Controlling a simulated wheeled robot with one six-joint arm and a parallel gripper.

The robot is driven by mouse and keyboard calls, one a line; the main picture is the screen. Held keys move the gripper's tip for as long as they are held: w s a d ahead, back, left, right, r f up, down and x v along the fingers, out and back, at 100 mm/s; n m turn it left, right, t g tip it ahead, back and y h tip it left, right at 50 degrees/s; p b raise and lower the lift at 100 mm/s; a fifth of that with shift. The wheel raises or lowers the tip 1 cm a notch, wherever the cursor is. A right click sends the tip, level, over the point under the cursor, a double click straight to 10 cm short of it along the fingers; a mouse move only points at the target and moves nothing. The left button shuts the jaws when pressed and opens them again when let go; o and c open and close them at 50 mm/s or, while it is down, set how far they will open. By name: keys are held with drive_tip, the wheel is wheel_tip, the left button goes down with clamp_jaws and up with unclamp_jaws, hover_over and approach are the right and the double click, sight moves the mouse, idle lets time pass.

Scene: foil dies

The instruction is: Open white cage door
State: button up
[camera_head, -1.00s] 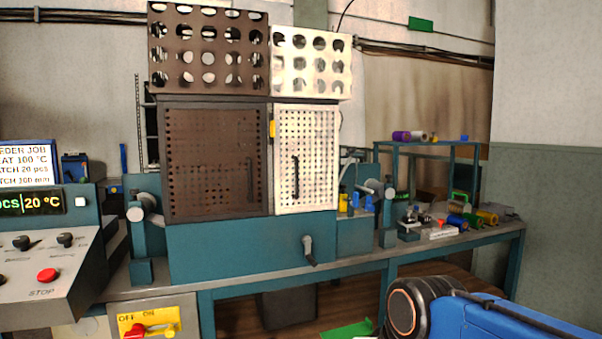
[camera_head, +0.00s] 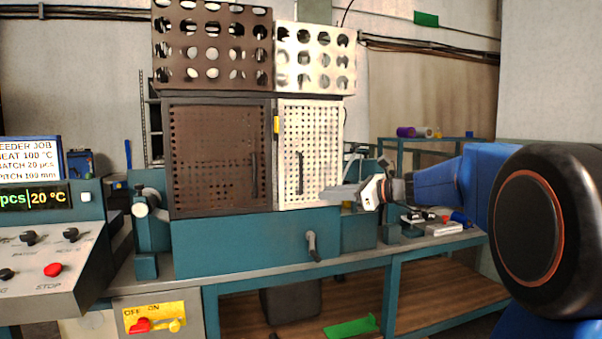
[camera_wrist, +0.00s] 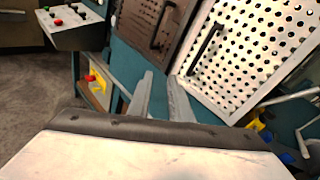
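The white perforated cage door (camera_head: 322,130) stands shut on the right half of the machine front. Its dark vertical handle (camera_head: 299,172) is on the left part of the door. In the wrist view the white door (camera_wrist: 262,42) fills the upper right, with its black handle (camera_wrist: 204,50) slanting. My gripper (camera_head: 328,194) is in front of the door's lower right part, right of and a little below the handle. In the wrist view my gripper (camera_wrist: 161,80) has its two grey fingers apart with nothing between them. It is not touching the handle.
A brown perforated door (camera_head: 215,155) adjoins on the left. Perforated guards (camera_head: 315,58) rise above. A teal bench (camera_head: 250,245) runs below, with a crank (camera_head: 312,245) on its front. A control panel (camera_head: 45,250) stands at left. Small parts (camera_head: 440,225) lie on the bench at right.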

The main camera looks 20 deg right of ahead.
drive_tip(key=w+d+r+m+t, duration=0.2)
drive_tip(key=w+d+r+m, duration=0.2)
drive_tip(key=d, duration=0.2)
hover_over(301, 190)
drive_tip(key=shift+w+d, duration=0.1)
drive_tip(key=shift+w, duration=0.25)
drive_tip(key=shift+f, duration=0.1)
clamp_jaws()
